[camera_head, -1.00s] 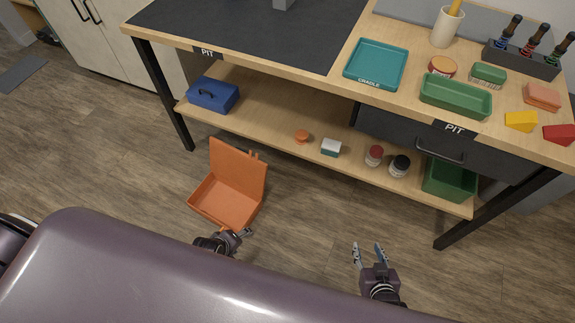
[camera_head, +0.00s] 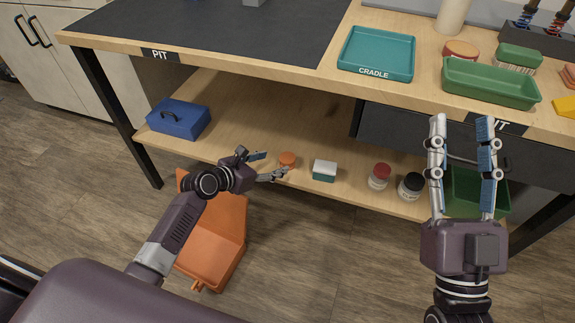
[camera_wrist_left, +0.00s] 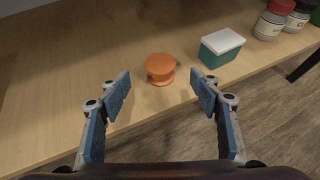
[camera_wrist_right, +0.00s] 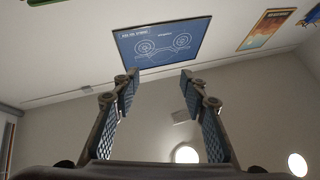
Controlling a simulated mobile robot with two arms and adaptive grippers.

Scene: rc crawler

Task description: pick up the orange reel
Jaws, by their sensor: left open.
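The orange reel (camera_head: 288,159) stands on the lower wooden shelf of the bench, left of a teal box with a white lid. In the left wrist view the reel (camera_wrist_left: 160,69) is ahead of the fingertips, roughly midway between them and not touched. My left gripper (camera_head: 270,165) is open at the shelf's front edge, its fingers pointing at the reel; it also shows open and empty in the left wrist view (camera_wrist_left: 160,92). My right gripper (camera_head: 461,125) is open and empty, raised with its fingers up in front of the drawer.
The teal box (camera_head: 324,171), a red-lidded jar (camera_head: 380,176) and a black-lidded jar (camera_head: 411,186) stand right of the reel. A blue toolbox (camera_head: 179,119) is at the shelf's left. An open orange case (camera_head: 215,255) lies on the floor below my left arm.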

